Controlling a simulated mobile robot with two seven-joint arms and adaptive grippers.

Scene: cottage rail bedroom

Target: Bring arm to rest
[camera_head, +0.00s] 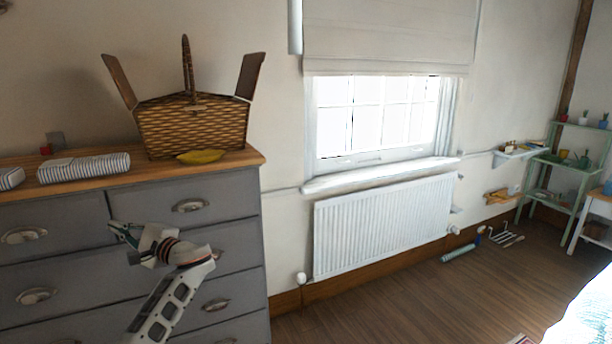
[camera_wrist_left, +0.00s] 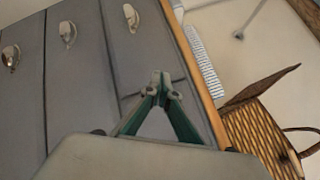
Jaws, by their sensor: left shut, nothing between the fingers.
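My left gripper (camera_head: 122,231) is in front of the grey dresser's drawers, below its wooden top, with its arm coming up from the bottom edge. In the left wrist view the green fingers of this gripper (camera_wrist_left: 160,82) meet at their tips and hold nothing. Drawer fronts and the edge of the top show beyond them. My right gripper is not in either view.
The grey dresser (camera_head: 75,254) stands close on the left. On its top are an open wicker basket (camera_head: 192,127), a yellow object (camera_head: 201,157) and a striped bundle (camera_head: 84,167). A white radiator (camera_head: 385,225) is under the window. Wooden floor (camera_head: 430,305) is clear at centre right.

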